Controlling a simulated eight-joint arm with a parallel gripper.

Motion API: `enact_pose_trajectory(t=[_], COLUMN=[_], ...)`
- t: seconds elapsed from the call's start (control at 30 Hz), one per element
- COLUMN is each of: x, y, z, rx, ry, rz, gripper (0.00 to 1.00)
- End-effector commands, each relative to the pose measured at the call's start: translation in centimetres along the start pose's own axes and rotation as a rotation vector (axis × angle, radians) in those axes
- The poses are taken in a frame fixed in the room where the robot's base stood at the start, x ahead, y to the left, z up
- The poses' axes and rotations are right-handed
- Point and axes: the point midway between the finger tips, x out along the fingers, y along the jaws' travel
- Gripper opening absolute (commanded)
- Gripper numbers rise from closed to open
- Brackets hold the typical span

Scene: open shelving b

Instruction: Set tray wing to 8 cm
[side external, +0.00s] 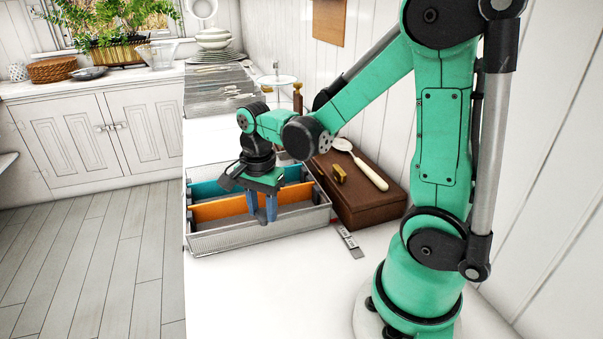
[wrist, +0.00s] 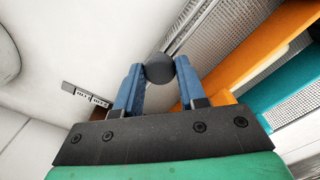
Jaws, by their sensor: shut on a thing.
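A grey mesh tray (side external: 235,240) with a teal divider (side external: 208,189) and an orange divider (side external: 222,208) stands on the white counter. In the wrist view the orange divider (wrist: 262,50) and teal divider (wrist: 280,82) are on the right. My gripper (side external: 264,218) points down at the tray's near side. In the wrist view my gripper (wrist: 159,78) has its blue fingers on either side of a dark round knob (wrist: 159,66), shut on it beside the mesh wall. How the knob joins the tray is hidden. A small marked scale (wrist: 85,94) lies apart to the left.
The scale (side external: 348,240) lies right of the tray. A brown wooden box (side external: 360,200) with a white spoon (side external: 362,168) and a small brass-coloured piece (side external: 339,174) stands behind it. The counter in front of the tray (side external: 260,295) is clear.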

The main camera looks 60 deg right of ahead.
Motion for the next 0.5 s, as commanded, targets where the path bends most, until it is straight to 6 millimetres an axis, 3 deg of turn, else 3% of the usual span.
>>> enact_pose_trajectory(t=[0.37, 0.5], x=[0.0, -0.1], y=[0.1, 1.3], z=[0.1, 1.5], rx=[-0.001, -0.004], ry=[0.000, 0.000], rz=[0.000, 0.000], gripper=[0.00, 0.00])
